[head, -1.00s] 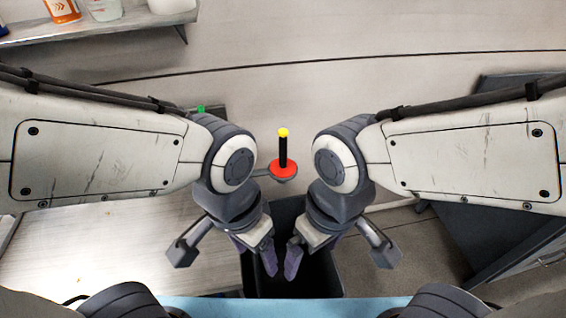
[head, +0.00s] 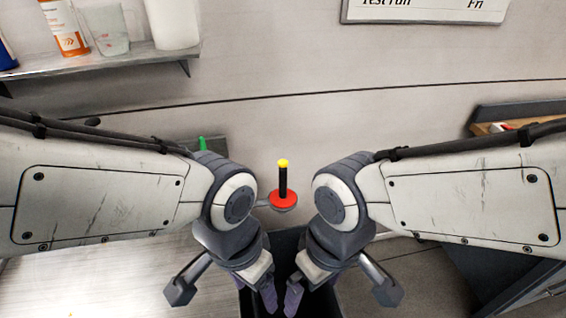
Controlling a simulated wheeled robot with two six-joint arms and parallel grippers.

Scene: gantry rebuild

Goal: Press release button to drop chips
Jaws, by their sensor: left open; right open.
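A red disc (head: 284,199) on a pale round base stands at the middle, with a black upright post (head: 283,180) and yellow tip (head: 283,163) above it. A small green upright piece (head: 202,143) shows on a dark grey box behind my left arm; I cannot tell which part is the release button. No chips can be made out. My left gripper (head: 268,294) and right gripper (head: 293,297) are open, close side by side and pointing down, below the red disc in the picture. Neither touches the disc or the green piece.
A dark bin (head: 286,243) is under my grippers, its inside mostly hidden. A light table (head: 130,270) is at the left. A shelf (head: 100,65) holds an orange-and-white container (head: 66,28), a clear beaker (head: 107,32) and a white container (head: 172,22). A dark cabinet (head: 500,262) stands right.

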